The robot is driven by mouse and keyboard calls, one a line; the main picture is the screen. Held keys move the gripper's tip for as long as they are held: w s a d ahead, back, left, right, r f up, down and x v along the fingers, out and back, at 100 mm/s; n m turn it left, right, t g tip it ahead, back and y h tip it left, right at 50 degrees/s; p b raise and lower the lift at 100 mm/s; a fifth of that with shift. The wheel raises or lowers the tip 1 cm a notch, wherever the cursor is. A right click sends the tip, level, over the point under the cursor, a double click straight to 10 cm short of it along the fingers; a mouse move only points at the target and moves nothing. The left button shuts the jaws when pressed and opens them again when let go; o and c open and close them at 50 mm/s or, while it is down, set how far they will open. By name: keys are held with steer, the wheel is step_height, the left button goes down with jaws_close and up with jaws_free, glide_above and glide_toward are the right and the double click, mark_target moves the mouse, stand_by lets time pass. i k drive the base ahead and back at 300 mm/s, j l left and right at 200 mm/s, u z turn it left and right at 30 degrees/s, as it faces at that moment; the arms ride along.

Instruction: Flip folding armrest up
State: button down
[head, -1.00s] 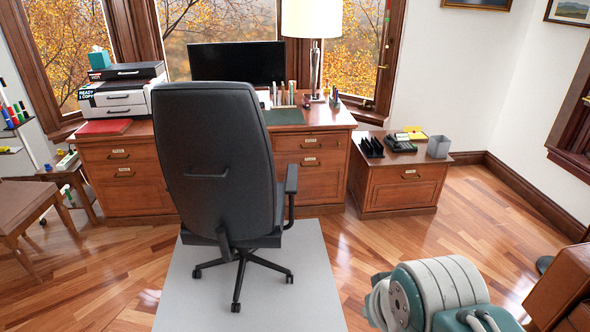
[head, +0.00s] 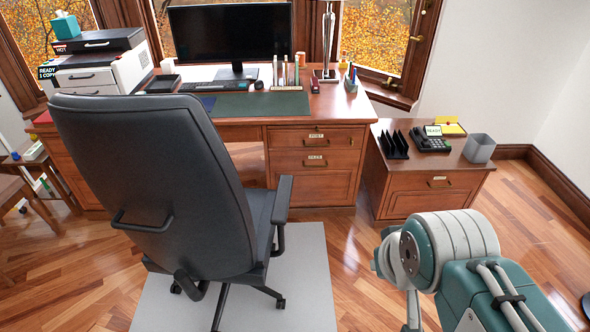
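A black office chair (head: 150,155) stands with its back to me, left of centre in the head view. Its right armrest (head: 282,198) shows beside the seat (head: 258,215), with a pad on top and a bent support below; the pad points up and away from me. The left armrest is hidden behind the backrest. My arm shows at the lower right, apart from the chair. My gripper is not clearly in view.
A wooden desk (head: 340,165) with a monitor (head: 230,42) and printer (head: 100,66) stands behind the chair. A low cabinet (head: 432,180) stands to the right. A grey mat (head: 310,265) lies under the chair. Wood floor (head: 350,240) is clear between chair and my arm.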

mark_target(279, 215)
steer(key=i+l, duration=0.3)
steer(key=i, duration=0.2)
steer(key=i+l, duration=0.3)
steer(key=i, duration=0.25)
steer(key=i+l, duration=0.3)
steer(key=i, duration=0.2)
steer(key=u, duration=0.05)
